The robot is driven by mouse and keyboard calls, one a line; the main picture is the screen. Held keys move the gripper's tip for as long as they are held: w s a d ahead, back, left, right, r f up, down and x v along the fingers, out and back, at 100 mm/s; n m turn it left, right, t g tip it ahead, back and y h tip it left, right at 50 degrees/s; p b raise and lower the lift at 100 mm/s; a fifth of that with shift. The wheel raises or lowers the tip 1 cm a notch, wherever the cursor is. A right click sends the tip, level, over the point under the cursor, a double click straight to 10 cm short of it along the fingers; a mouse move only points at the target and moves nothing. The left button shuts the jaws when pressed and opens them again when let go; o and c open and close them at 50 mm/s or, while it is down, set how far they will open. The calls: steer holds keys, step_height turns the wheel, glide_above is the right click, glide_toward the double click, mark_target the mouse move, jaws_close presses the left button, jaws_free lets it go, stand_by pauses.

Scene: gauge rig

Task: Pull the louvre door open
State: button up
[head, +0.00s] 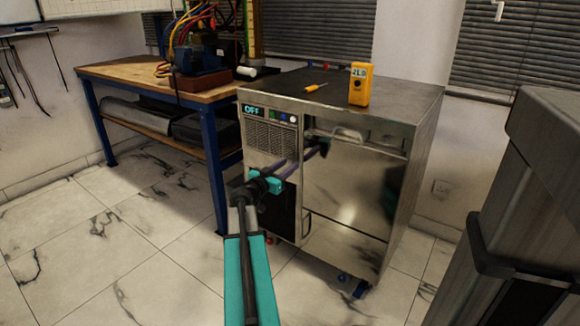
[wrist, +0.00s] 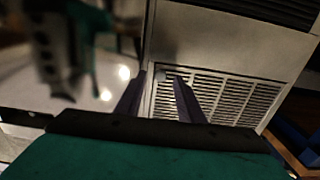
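The louvre door (head: 268,138) is a slotted metal panel at the upper left of the steel cabinet's front, and looks shut. Its slats also show in the wrist view (wrist: 215,98). My gripper (head: 287,166) is in front of the door's lower right part in the head view, its purple fingers pointing at the cabinet. In the wrist view my gripper (wrist: 160,84) has its fingers apart, one either side of a small pale knob-like spot (wrist: 160,76) near the slats' corner. I cannot tell whether they touch it. The arm and gripper partly hide the area below the slats.
The cabinet (head: 424,100) carries a yellow meter (head: 361,84) and a yellow screwdriver (head: 316,87) on top. A workbench (head: 135,72) stands to the left, a dark grey bin-like unit (head: 530,190) at the right. Tiled floor (head: 150,235) is open in front.

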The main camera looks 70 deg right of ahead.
steer(key=shift+x, duration=0.95)
jaws_close()
steer(key=shift+d, duration=0.1)
steer(key=shift+s, duration=0.1)
